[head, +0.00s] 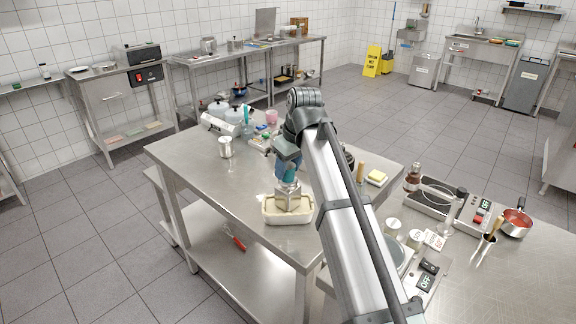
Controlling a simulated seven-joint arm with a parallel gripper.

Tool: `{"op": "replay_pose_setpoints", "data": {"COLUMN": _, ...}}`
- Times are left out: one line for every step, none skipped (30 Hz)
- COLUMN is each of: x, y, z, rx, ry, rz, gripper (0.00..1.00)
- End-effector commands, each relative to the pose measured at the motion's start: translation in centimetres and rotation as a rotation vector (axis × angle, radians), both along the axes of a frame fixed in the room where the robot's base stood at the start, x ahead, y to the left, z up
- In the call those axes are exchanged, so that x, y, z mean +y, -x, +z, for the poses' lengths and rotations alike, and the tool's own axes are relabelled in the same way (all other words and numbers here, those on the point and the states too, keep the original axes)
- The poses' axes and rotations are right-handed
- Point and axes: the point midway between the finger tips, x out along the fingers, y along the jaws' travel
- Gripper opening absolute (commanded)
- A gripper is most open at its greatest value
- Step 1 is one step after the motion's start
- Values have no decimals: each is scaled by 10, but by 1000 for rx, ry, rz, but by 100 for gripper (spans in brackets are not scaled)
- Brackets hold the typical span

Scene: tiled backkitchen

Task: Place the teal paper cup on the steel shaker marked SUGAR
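My gripper (288,197) points down over a cream rectangular tub (288,219) near the front edge of the steel table. Its fingertips are small here, and I cannot tell whether they are apart or hold anything. A small steel canister (225,147) stands upright on the table to the left of my gripper. It may be the shaker, but no SUGAR marking can be read. I cannot pick out the teal paper cup with certainty. A narrow teal item (247,123) stands at the back of the table, but its kind is unclear. My arm hides part of the table.
Light pots (218,108) and a pink cup (271,117) stand among clutter at the table's back. A yellow sponge-like block (377,176) lies right of my arm. The table's left front is clear.

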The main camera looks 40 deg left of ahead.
Motion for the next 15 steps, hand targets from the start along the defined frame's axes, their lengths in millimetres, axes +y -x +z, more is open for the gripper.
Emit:
{"op": "replay_pose_setpoints", "data": {"x": 0, "y": 0, "z": 0, "rx": 0, "ry": 0, "rz": 0, "gripper": 52}}
{"op": "replay_pose_setpoints", "data": {"x": 0, "y": 0, "z": 0, "rx": 0, "ry": 0, "rz": 0, "gripper": 54}}
{"op": "replay_pose_setpoints", "data": {"x": 0, "y": 0, "z": 0, "rx": 0, "ry": 0, "rz": 0, "gripper": 58}}
{"op": "replay_pose_setpoints", "data": {"x": 0, "y": 0, "z": 0, "rx": 0, "ry": 0, "rz": 0, "gripper": 61}}
{"op": "replay_pose_setpoints", "data": {"x": 0, "y": 0, "z": 0, "rx": 0, "ry": 0, "rz": 0, "gripper": 64}}
{"op": "replay_pose_setpoints", "data": {"x": 0, "y": 0, "z": 0, "rx": 0, "ry": 0, "rz": 0, "gripper": 68}}
{"op": "replay_pose_setpoints", "data": {"x": 0, "y": 0, "z": 0, "rx": 0, "ry": 0, "rz": 0, "gripper": 70}}
{"op": "replay_pose_setpoints", "data": {"x": 0, "y": 0, "z": 0, "rx": 0, "ry": 0, "rz": 0, "gripper": 70}}
{"op": "replay_pose_setpoints", "data": {"x": 0, "y": 0, "z": 0, "rx": 0, "ry": 0, "rz": 0, "gripper": 70}}
{"op": "replay_pose_setpoints", "data": {"x": 0, "y": 0, "z": 0, "rx": 0, "ry": 0, "rz": 0, "gripper": 70}}
{"op": "replay_pose_setpoints", "data": {"x": 0, "y": 0, "z": 0, "rx": 0, "ry": 0, "rz": 0, "gripper": 70}}
{"op": "replay_pose_setpoints", "data": {"x": 0, "y": 0, "z": 0, "rx": 0, "ry": 0, "rz": 0, "gripper": 70}}
{"op": "replay_pose_setpoints", "data": {"x": 0, "y": 0, "z": 1, "rx": 0, "ry": 0, "rz": 0, "gripper": 70}}
{"op": "replay_pose_setpoints", "data": {"x": 0, "y": 0, "z": 1, "rx": 0, "ry": 0, "rz": 0, "gripper": 70}}
{"op": "replay_pose_setpoints", "data": {"x": 0, "y": 0, "z": 2, "rx": 0, "ry": 0, "rz": 0, "gripper": 70}}
